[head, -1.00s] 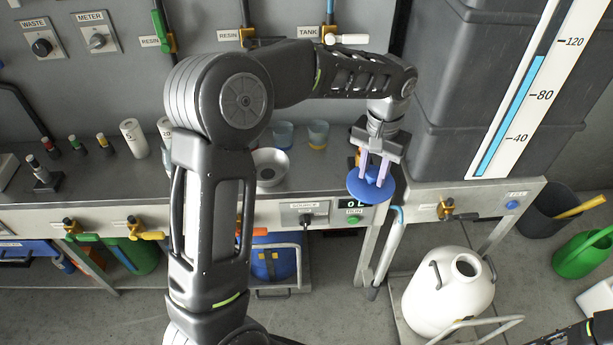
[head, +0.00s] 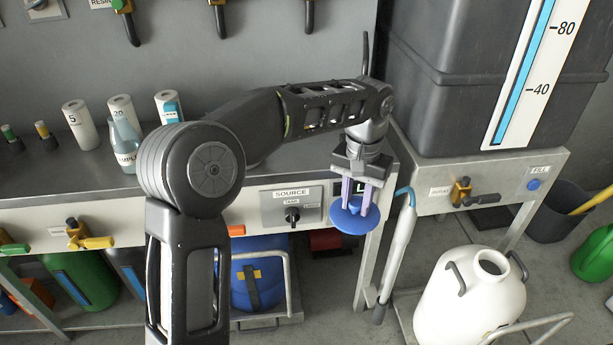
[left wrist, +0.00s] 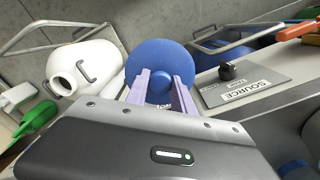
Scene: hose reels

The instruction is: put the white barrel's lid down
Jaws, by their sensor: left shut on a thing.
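My left gripper (head: 357,192) is shut on the knob of a round blue lid (head: 350,220), which hangs below the fingers in front of the bench edge. In the left wrist view the lid (left wrist: 158,68) sits between the two lilac fingers (left wrist: 161,88). The white barrel (head: 468,300) stands low at the right with its round mouth open. It also shows at the left of the left wrist view (left wrist: 88,66), apart from the lid. My right gripper is not in view.
The bench front carries a SOURCE switch panel (head: 292,207) beside the lid. A grey pipe with a blue hose (head: 397,250) stands between lid and barrel. A blue barrel (head: 258,280) is under the bench. A metal rail (head: 530,328) is near the white barrel.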

